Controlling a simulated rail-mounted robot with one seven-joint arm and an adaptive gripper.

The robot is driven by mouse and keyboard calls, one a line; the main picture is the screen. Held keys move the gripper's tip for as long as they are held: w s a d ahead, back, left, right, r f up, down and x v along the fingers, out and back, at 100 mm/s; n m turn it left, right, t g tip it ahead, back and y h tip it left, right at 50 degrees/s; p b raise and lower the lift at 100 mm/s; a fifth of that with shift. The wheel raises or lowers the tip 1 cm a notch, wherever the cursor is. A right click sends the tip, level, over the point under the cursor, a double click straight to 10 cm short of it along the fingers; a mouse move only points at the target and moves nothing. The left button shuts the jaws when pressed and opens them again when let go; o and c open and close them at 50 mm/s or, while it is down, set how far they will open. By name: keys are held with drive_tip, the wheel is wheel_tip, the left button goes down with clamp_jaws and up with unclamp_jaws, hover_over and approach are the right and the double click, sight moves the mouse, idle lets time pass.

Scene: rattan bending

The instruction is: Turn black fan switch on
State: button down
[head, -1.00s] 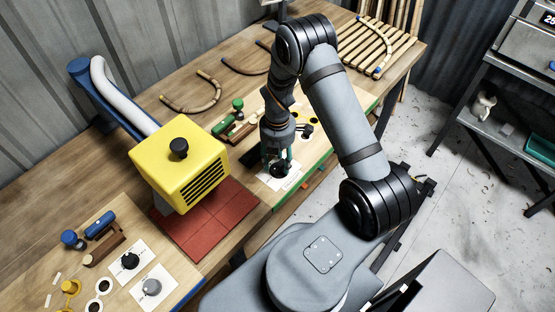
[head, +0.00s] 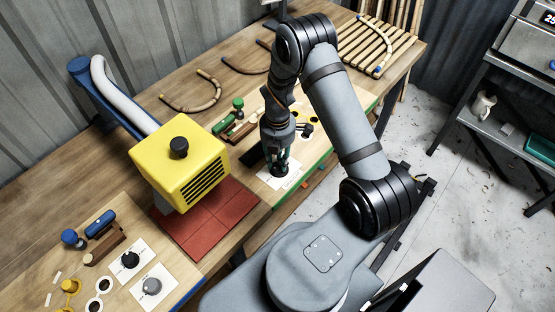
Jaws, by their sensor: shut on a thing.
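My gripper (head: 277,167) points down over a white plate (head: 290,181) near the front edge of the table. It is shut on a dark knob on that plate, and its fingers hide most of the knob. Another black knob (head: 131,260) sits on a white plate at the lower left, with a grey knob (head: 152,286) on the plate beside it. The yellow box (head: 178,160) has a black knob (head: 179,148) on top and dark slats on one side. Any switch markings are too small to read.
A red tiled mat (head: 210,222) lies below the yellow box. Green clamp parts (head: 236,108) lie behind my gripper, and curved rattan pieces (head: 190,98) lie farther back. Blue and brown parts (head: 101,225) stand at the left. A metal shelf (head: 500,140) stands at the right.

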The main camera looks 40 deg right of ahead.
drive_tip(key=shift+f+m+b, duration=0.1)
drive_tip(key=shift+m+b, duration=0.3)
drive_tip(key=m+b, duration=0.2)
drive_tip(key=shift+f+m+b, duration=0.15)
drive_tip(key=shift+m+b, duration=0.15)
drive_tip(key=shift+m, duration=0.1)
drive_tip(key=m+b, duration=0.4)
drive_tip(key=m, duration=0.1)
drive_tip(key=shift+d, duration=0.2)
drive_tip(key=m+b, duration=0.3)
drive_tip(key=m, duration=0.2)
drive_tip(key=shift+s+d, duration=0.1)
drive_tip(key=shift+s+r+m+b, duration=0.1)
drive_tip(key=shift+m+b, duration=0.65)
drive_tip(key=shift+m, duration=0.35)
drive_tip(key=shift+s+r+m+b, duration=0.1)
drive_tip(key=shift+m+b, duration=0.6)
drive_tip(key=shift+m, duration=0.4)
drive_tip(key=c, duration=1.4)
unclamp_jaws()
